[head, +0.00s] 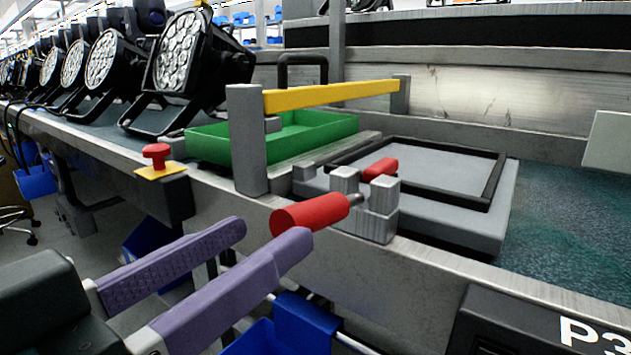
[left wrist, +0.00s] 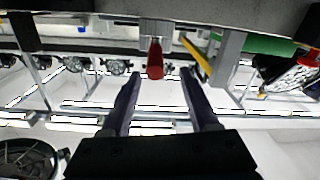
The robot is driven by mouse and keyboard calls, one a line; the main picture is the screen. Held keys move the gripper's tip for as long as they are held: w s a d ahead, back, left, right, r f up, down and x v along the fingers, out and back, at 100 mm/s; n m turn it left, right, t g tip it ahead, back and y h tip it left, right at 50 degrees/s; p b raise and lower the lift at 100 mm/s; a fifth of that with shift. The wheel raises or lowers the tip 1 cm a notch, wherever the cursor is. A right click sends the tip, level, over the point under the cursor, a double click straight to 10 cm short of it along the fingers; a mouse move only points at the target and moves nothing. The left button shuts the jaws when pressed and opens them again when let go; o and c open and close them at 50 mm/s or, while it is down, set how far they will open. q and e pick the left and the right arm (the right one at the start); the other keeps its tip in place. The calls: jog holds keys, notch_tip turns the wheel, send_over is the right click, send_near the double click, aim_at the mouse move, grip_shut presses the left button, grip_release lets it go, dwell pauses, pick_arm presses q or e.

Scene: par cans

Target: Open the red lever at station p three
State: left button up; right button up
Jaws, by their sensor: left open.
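The red lever (head: 310,214) sticks out toward me from a grey metal bracket (head: 378,222) at the front edge of the bench. A sign reading "P3" (head: 590,335) is at the lower right of the head view. My left gripper (head: 270,236) is open, with its two purple fingers reaching toward the lever. In the left wrist view the lever (left wrist: 155,58) shows ahead, between the lines of the two fingers (left wrist: 157,78). I cannot tell whether a finger touches it. My right gripper is in neither view.
A smaller red piece (head: 380,168) lies by a grey plate with a black frame (head: 440,170). A yellow bar (head: 335,94) spans above a green tray (head: 290,140). A red button (head: 157,155) sits on the bench edge. Several stage lights (head: 185,65) stand at left. Blue bins (head: 290,325) hang below.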

aim_at(341, 193)
pick_arm(q)
jog(key=shift+w+d+f+b, duration=0.1)
jog(key=shift+w+d+b, duration=0.15)
jog(key=shift+w+d, duration=0.25)
jog(key=shift+w+d+f+b, duration=0.1)
jog(key=shift+w+d+b, duration=0.15)
jog(key=shift+d, duration=0.35)
jog(key=b+x, duration=0.1)
jog(key=x, duration=0.5)
jog(key=shift+w+d+r+b, duration=0.15)
jog(key=shift+w+b, duration=0.15)
jog(key=shift+w, duration=0.05)
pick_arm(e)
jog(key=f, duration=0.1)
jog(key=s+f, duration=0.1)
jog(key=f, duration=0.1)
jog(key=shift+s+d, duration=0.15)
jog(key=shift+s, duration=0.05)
pick_arm(q)
grip_shut()
